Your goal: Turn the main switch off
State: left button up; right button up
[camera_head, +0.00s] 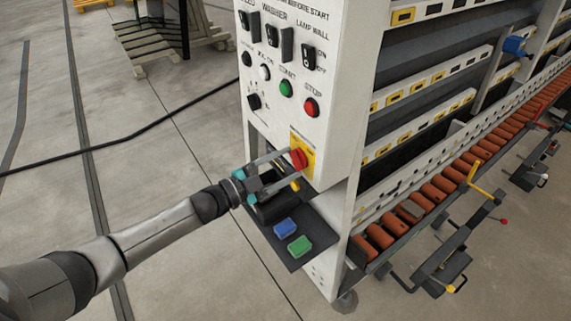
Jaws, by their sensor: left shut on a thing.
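The main switch (298,159) is a red rotary knob on a yellow plate (308,148), low on the white control panel of the washer. My left gripper (291,165) reaches in from the left, with one finger above and one below on either side of the red knob. It is shut on the knob. The knob's exact turn angle is hard to tell at this size. My right gripper is not in view.
Above are a red stop button (311,107), a green start button (286,88) and several black switches (272,35). A dark shelf (318,232) below holds a blue item (285,228) and a green item (300,246). Rollers (430,192) run along the right. Open floor lies left.

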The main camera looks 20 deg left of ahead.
pick_arm(q)
jog(key=o, duration=1.4)
jog(key=v, duration=1.5)
jog(key=shift+a+b, duration=0.1)
jog(key=shift+b, duration=0.3)
